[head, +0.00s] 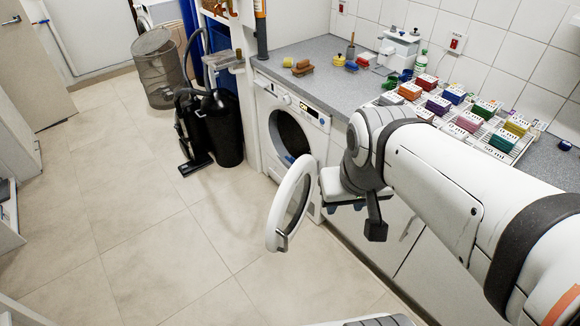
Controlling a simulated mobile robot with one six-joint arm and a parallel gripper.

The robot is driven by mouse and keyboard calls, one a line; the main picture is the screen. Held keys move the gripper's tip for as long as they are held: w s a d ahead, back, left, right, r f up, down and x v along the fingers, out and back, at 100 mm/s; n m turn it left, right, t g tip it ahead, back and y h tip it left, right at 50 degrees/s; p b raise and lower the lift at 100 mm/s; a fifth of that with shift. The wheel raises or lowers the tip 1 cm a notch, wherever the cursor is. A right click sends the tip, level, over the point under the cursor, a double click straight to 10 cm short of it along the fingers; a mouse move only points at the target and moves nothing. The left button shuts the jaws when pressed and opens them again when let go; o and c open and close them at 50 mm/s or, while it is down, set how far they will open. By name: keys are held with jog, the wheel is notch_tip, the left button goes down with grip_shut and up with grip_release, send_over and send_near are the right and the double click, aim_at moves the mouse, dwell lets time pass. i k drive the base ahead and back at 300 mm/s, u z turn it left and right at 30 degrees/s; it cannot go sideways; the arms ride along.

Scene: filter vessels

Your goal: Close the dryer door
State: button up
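The dryer (318,143) is a white front-loading machine under the grey counter. Its round door (273,227) stands wide open, swung out into the room, with a white ring frame and a small dark latch part at its lower edge. The dark drum opening (289,134) shows behind it, with something blue low inside. My white arm reaches in from the right. My gripper (345,203) is just right of the door, partly hidden behind my arm's wrist. I cannot tell whether it touches the door, or whether its fingers are open or shut.
The counter (350,88) holds a rack (490,130) of several coloured boxes, with brushes and bottles. A black vacuum cleaner (210,125) and a mesh basket (158,68) stand on the floor at the back left. The tiled floor (150,230) left of the door is clear.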

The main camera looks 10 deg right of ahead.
aim_at(300, 207)
jog(key=z, duration=0.05)
jog(key=i, duration=0.9)
jog(key=z, duration=0.55)
jog(key=k, duration=1.5)
jog(key=u, duration=0.4)
jog(key=i, duration=1)
